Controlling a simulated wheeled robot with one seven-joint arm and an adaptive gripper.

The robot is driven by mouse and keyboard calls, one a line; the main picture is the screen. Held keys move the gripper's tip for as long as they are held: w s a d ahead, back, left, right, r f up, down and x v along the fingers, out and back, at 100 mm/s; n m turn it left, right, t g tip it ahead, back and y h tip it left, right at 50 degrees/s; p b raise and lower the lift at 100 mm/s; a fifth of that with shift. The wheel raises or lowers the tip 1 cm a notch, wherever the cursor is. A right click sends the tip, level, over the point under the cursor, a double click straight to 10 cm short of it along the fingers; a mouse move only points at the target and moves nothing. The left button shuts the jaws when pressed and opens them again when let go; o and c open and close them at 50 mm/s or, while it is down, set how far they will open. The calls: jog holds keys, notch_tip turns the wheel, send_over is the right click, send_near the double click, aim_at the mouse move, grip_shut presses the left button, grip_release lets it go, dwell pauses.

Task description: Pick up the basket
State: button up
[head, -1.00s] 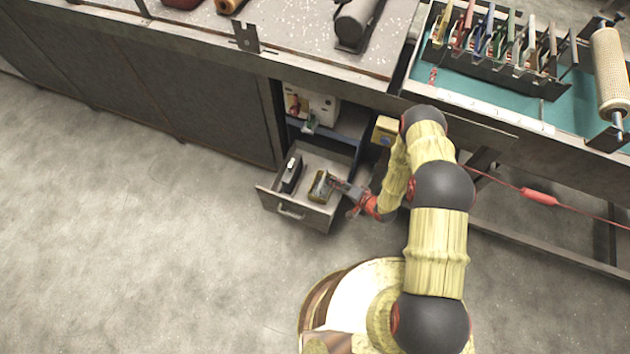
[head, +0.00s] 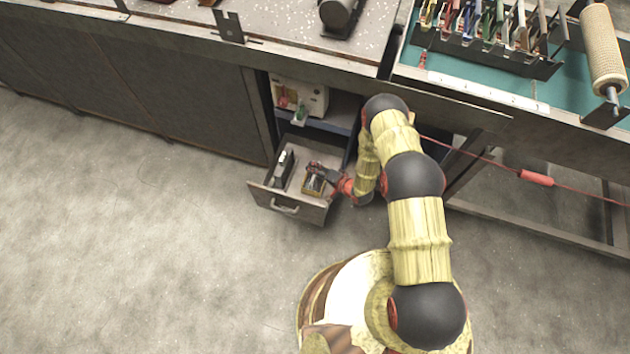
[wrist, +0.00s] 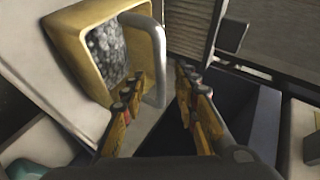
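The basket (head: 313,186) is a small yellow-rimmed container inside the open drawer (head: 290,208), partly covered by my gripper in the head view. In the wrist view the basket (wrist: 82,62) shows a yellow rim, a speckled grey inside and a pale curved handle (wrist: 157,62). My gripper (head: 317,170) is over the drawer at the basket. In the wrist view its two fingers (wrist: 160,88) are spread apart, with the handle's lower end near the left finger and toward the gap. I cannot tell whether the finger touches it.
A dark and white object (head: 284,168) lies at the drawer's left side. A white box (head: 300,97) sits on the shelf behind. The workbench edge (head: 345,70) overhangs the drawer. A red cord (head: 485,162) crosses at right; the floor at left is clear.

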jog(key=shift+c, duration=1.4)
grip_shut()
